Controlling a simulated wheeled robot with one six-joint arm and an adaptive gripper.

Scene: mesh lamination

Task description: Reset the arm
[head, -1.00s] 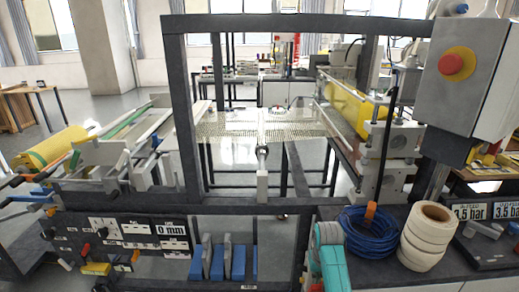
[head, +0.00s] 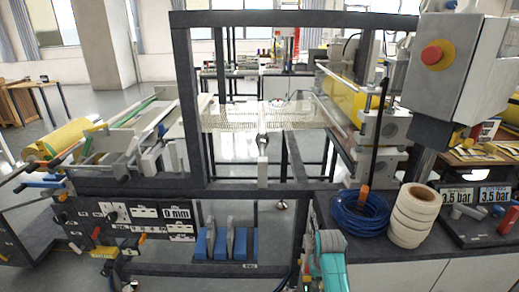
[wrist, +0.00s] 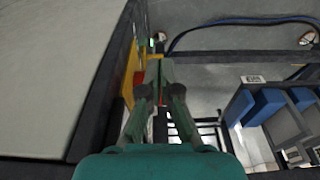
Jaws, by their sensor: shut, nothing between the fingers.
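My gripper (wrist: 159,75) shows in the wrist view, with its green fingers together and nothing between them. It points down past a grey panel edge toward the floor. A yellow strip and a red part show just left of the fingertips, and I cannot tell if they touch. In the head view, part of my teal and grey arm shows at the bottom centre, low beside the dark machine frame (head: 190,110). The fingertips are hidden in that view.
A blue hose coil (head: 361,212) and a stack of white rolls (head: 415,215) lie on the right counter. A control box with a red button (head: 432,55) hangs above. Blue blocks (wrist: 268,104) stand right of the gripper. The mesh (head: 235,119) stretches across the machine's middle.

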